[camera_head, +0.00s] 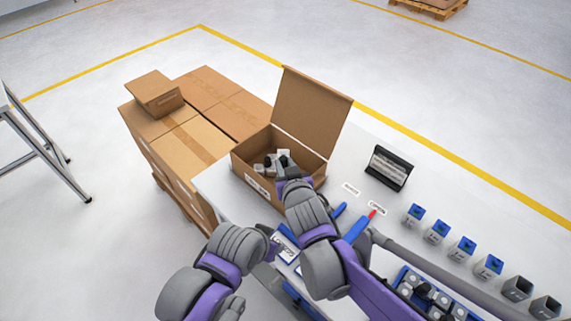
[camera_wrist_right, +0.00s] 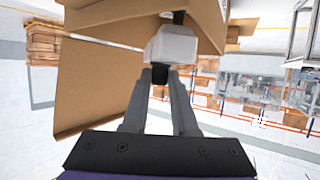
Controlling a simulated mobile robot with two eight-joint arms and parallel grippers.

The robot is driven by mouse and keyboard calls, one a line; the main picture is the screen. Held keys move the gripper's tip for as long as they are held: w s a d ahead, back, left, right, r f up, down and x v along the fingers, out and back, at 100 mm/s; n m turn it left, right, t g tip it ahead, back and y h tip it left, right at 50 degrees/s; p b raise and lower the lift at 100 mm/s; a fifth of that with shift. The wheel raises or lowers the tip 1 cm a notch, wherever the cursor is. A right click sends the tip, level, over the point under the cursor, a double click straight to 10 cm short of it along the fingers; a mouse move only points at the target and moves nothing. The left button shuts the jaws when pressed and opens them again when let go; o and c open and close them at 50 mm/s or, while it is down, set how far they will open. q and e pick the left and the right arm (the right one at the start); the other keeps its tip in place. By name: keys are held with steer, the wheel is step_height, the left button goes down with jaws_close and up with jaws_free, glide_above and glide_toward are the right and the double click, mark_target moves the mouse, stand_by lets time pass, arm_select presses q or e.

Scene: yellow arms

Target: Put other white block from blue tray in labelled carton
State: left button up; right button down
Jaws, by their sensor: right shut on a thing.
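The labelled carton (camera_head: 309,164) stands open on the table, its lid flap (camera_head: 311,107) raised at the back. Several white and grey blocks with black parts (camera_head: 268,163) show inside it. My right gripper (camera_head: 284,175) reaches over the carton's front side. In the right wrist view it is shut on a white block (camera_wrist_right: 172,45) with a black part, close to the carton's cardboard walls (camera_wrist_right: 97,85). The blue tray (camera_head: 399,275) at the lower right holds several white and black blocks, partly hidden by my right arm. My left gripper (camera_head: 272,243) is low, near the table's front edge; its fingers are unclear.
Closed cardboard boxes (camera_head: 203,143) are stacked left of the table. A dark holder (camera_head: 389,167) stands right of the carton. Several grey and blue containers (camera_head: 462,249) line the right side. Blue and red tools (camera_head: 357,227) lie near my right arm.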

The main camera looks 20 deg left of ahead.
arm_select(q)
steer(key=shift+s+f, duration=0.1)
steer(key=shift+f, duration=0.1)
arm_select(e)
steer(key=shift+f, duration=0.2)
steer(key=c, duration=0.7)
jaws_free()
steer(key=shift+r, duration=0.1)
arm_select(q)
steer(key=shift+r, duration=0.35)
arm_select(e)
steer(key=shift+r, duration=0.25)
steer(key=shift+r+p, duration=0.5)
steer(key=shift+r, duration=0.1)
arm_select(q)
steer(key=shift+w+r, duration=0.45)
steer(key=shift+r, duration=0.3)
arm_select(e)
steer(key=v, duration=1.1)
steer(key=shift+s+d, duration=0.25)
steer(key=shift+s, duration=0.15)
steer(key=shift+f, duration=0.1)
